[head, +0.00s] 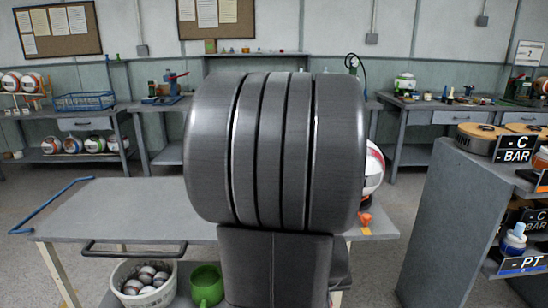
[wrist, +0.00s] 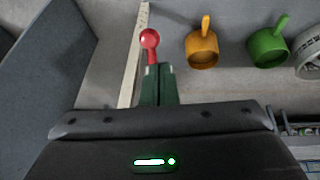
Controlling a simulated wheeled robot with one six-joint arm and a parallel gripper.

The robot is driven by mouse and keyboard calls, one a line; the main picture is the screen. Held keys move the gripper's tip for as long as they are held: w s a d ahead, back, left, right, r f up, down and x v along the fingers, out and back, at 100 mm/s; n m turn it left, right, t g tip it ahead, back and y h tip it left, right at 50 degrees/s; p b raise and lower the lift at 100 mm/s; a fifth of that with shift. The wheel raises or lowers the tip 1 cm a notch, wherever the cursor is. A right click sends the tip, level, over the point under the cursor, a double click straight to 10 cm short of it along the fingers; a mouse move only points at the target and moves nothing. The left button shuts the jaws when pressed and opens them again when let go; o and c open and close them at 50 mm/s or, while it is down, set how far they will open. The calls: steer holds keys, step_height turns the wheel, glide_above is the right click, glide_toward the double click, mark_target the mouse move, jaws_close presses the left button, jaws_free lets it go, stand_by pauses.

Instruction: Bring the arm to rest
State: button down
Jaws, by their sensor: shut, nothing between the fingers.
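My gripper (wrist: 158,72) shows in the wrist view as two dark green fingers with pale tips, shut together and empty. The dark housing of my wrist fills the bottom of that view, with a lit green light on it. In the head view a large dark ribbed part of my arm stands upright in the middle. It hides much of the table behind it, and my gripper does not show there.
A grey table (head: 130,210) with a blue rail stands behind my arm. On its lower shelf are a white basket (head: 122,293) of balls and a green mug (head: 207,284). An orange mug (wrist: 202,45) shows in the wrist view. A grey shelf unit (head: 440,220) stands close on the right.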

steer(key=s+r+p, duration=0.2)
steer(key=s+r, duration=0.2)
steer(key=r, duration=0.1)
steer(key=w+f, duration=0.2)
steer(key=w+d+f, duration=0.1)
steer(key=w+f, duration=0.3)
steer(key=w, duration=0.1)
steer(key=shift+d+f, duration=0.3)
steer(key=shift+f, duration=0.05)
steer(key=shift+w+r+g+p, duration=0.15)
steer(key=shift+r+g+p, duration=0.05)
steer(key=shift+g+p, duration=0.1)
steer(key=shift+a+r+p, duration=0.1)
steer(key=shift+r+p, duration=0.2)
steer(key=shift+p, duration=0.1)
steer(key=p, duration=0.1)
steer(key=r+g+p, duration=0.1)
steer(key=p, duration=0.1)
steer(key=shift+w+r+g, duration=0.1)
steer(key=shift+w+g, duration=0.2)
steer(key=w+a+r+g+p, duration=0.2)
steer(key=w+r+g+p, duration=0.1)
steer(key=w+r+p, duration=0.3)
steer(key=shift+r+g+p, duration=0.3)
steer(key=shift+r+p, duration=1.05)
steer(key=shift+r, duration=1.05)
